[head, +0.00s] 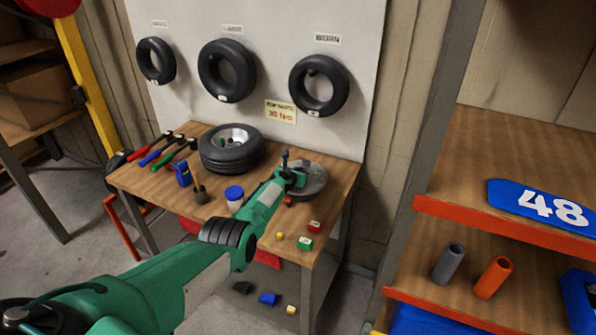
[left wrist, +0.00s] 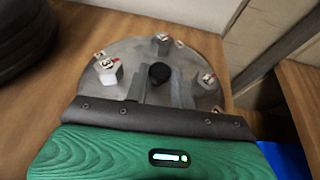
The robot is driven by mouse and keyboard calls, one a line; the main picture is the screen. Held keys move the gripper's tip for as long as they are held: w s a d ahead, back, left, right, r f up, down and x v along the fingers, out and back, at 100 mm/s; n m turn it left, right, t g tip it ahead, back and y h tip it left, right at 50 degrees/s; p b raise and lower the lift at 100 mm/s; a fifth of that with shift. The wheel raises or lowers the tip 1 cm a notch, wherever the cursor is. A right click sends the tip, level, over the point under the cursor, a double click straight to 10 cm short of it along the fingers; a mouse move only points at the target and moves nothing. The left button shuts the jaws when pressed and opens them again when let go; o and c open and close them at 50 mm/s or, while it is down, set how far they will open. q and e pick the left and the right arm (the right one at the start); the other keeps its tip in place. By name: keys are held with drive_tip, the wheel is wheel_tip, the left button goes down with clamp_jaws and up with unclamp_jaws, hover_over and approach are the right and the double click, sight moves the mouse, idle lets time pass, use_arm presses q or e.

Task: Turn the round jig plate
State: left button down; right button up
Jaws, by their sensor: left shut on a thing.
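The round jig plate (head: 316,180) is a grey metal disc near the right end of the wooden bench. In the left wrist view the plate (left wrist: 133,55) shows several small upright posts with pale and red tops around its rim. A dark round knob (left wrist: 160,73) stands at its middle. My left gripper (head: 294,176) reaches over the plate from the left. In the left wrist view its grey fingers stand on both sides of the knob and are shut on it. The arm and gripper hide the near left part of the plate. My right gripper is not in view.
A tyre on a wheel (head: 232,150) lies left of the plate. A blue-lidded jar (head: 235,197), a red block (head: 314,226), a green block (head: 305,243) and hammers (head: 165,150) share the bench (head: 335,225). An orange-edged shelf (head: 510,227) stands at the right.

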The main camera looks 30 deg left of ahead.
use_arm(q)
drive_tip(key=shift+d, duration=0.1)
idle(0.3)
drive_tip(key=c, duration=1.2)
unclamp_jaws()
